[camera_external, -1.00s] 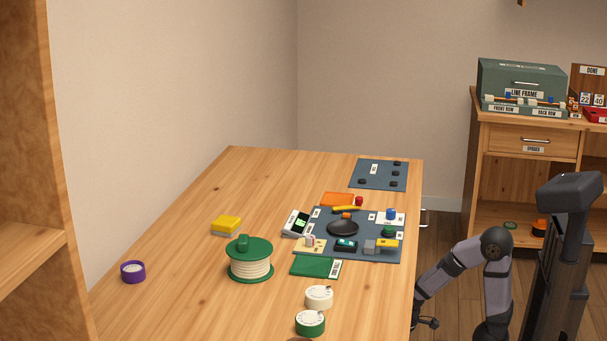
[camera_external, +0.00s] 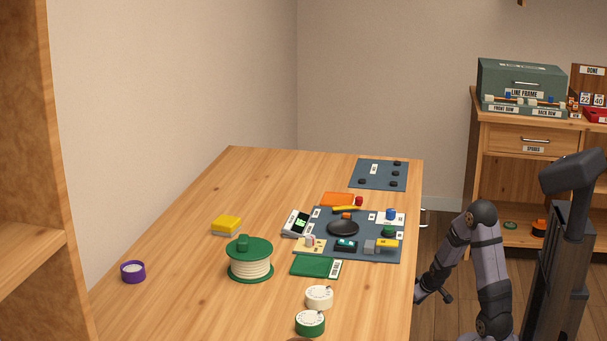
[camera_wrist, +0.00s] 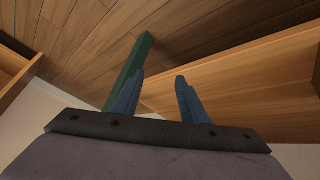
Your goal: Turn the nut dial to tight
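No dial can be identified as the nut dial, since the markings are too small to read. Round dial-like pieces stand on the wooden table: a white one (camera_external: 319,297), a green one with a white top (camera_external: 310,323) near the front, and a purple one with a pale top (camera_external: 133,271) at the left. My gripper (camera_external: 434,293) hangs beside the table's right edge, away from all of them. In the wrist view my gripper (camera_wrist: 158,95) has its two fingers apart with nothing seen between them. No dial shows in that view.
A green spool (camera_external: 250,260), a yellow block (camera_external: 227,224) and a dark mat (camera_external: 390,252) with several small parts occupy the table. A dark green bar (camera_wrist: 130,70) shows by the left finger; contact is unclear. The table's left and back areas are mostly clear.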

